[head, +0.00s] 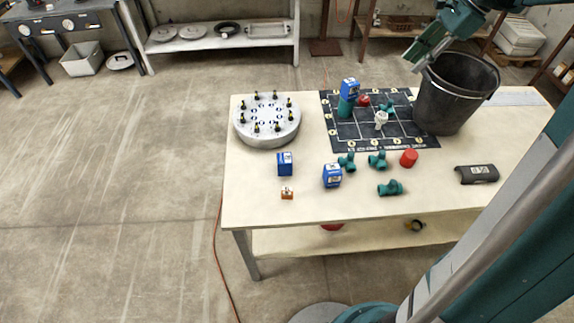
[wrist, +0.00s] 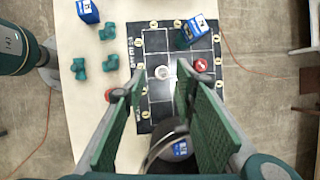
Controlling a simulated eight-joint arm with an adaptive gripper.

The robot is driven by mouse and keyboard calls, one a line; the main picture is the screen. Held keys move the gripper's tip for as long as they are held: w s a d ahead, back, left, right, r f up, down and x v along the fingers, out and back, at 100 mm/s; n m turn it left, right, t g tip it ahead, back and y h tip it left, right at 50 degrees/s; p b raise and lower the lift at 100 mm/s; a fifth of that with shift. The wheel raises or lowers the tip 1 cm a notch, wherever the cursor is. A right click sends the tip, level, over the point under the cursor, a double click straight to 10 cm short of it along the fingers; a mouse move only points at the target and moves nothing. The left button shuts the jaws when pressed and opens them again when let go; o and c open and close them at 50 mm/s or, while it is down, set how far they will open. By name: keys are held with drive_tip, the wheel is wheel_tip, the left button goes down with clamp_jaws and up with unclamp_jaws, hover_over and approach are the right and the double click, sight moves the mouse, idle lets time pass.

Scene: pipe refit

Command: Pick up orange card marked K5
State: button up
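A small orange piece with a white marked face (head: 287,193), likely the card, lies on the pale table near its front left part. Its marking is too small to read. A blue box (head: 285,164) stands just behind it. The orange piece does not show in the wrist view. My gripper (head: 413,62) is at the upper right in the head view, above the table's back and beside the black bucket, far from the orange piece. In the wrist view my gripper (wrist: 160,80) has its two green fingers wide apart, with nothing held between them.
The black bucket (head: 455,92) stands on the right of the dark grid mat (head: 345,137). A round grey holder (head: 267,136) with several black pegs is at back left. Another blue box (head: 332,175), teal fittings (head: 390,188) and a red cap (head: 409,158) stand mid-table. The front left corner is clear.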

drive_tip(key=s+a+f+y+b, duration=0.1)
drive_tip(key=s+a+y+b, duration=0.2)
drive_tip(key=s+a, duration=0.75)
drive_tip(key=s+a+m+y+b, duration=0.1)
drive_tip(key=s+a+y+b, duration=0.15)
drive_tip(key=s+a, duration=0.8)
drive_tip(key=s+a+f+y+b, duration=0.1)
drive_tip(key=s+a+y+b, duration=0.35)
drive_tip(key=a, duration=1.05)
drive_tip(key=h+p, duration=0.2)
approach(287, 188)
drive_tip(key=shift+s+a+f+t, duration=0.1)
drive_tip(key=shift+a+f+t, duration=0.3)
drive_tip(key=shift+a+f, duration=0.65)
drive_tip(key=shift+f, duration=0.1)
drive_tip(key=shift+b+x, duration=0.35)
drive_tip(key=shift+x, duration=0.85)
drive_tip(key=shift+b+x, duration=0.9)
drive_tip(key=shift+x, duration=1.7)
drive_tip(key=shift+c, duration=0.5)
drive_tip(key=c, duration=0.7)
